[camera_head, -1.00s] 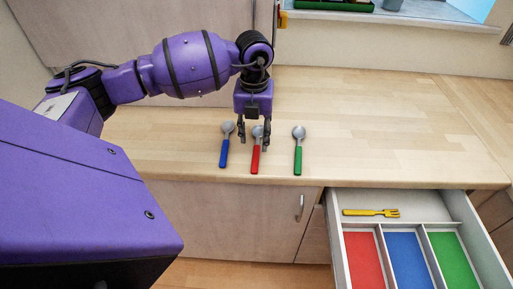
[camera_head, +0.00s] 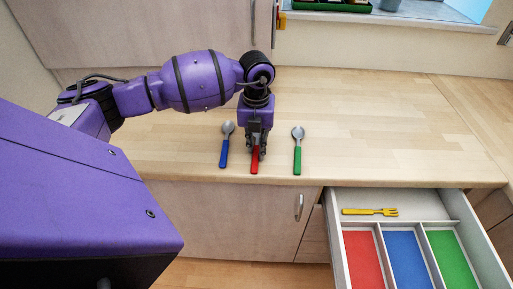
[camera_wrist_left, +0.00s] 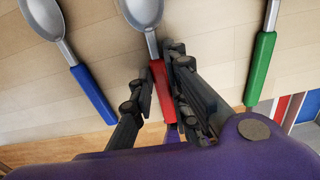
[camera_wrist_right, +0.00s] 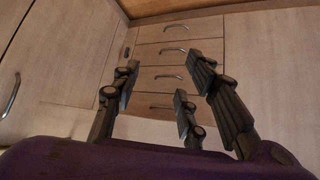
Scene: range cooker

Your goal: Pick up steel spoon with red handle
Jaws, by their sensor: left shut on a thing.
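The steel spoon with the red handle (camera_head: 255,162) lies on the wooden counter between two other spoons. My left gripper (camera_head: 257,150) points down over it and covers its bowl in the head view. In the left wrist view the fingers (camera_wrist_left: 158,82) are shut on the red handle (camera_wrist_left: 158,90), just behind the steel bowl (camera_wrist_left: 143,12). The spoon still appears to be at the counter surface. My right gripper (camera_wrist_right: 163,80) is seen only in the right wrist view, with its fingers apart and empty.
A blue-handled spoon (camera_head: 225,150) lies to the left and a green-handled spoon (camera_head: 298,152) to the right, both close by. An open drawer (camera_head: 335,240) at the lower right has red, blue and green compartments and a yellow fork (camera_head: 370,212). The counter behind is clear.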

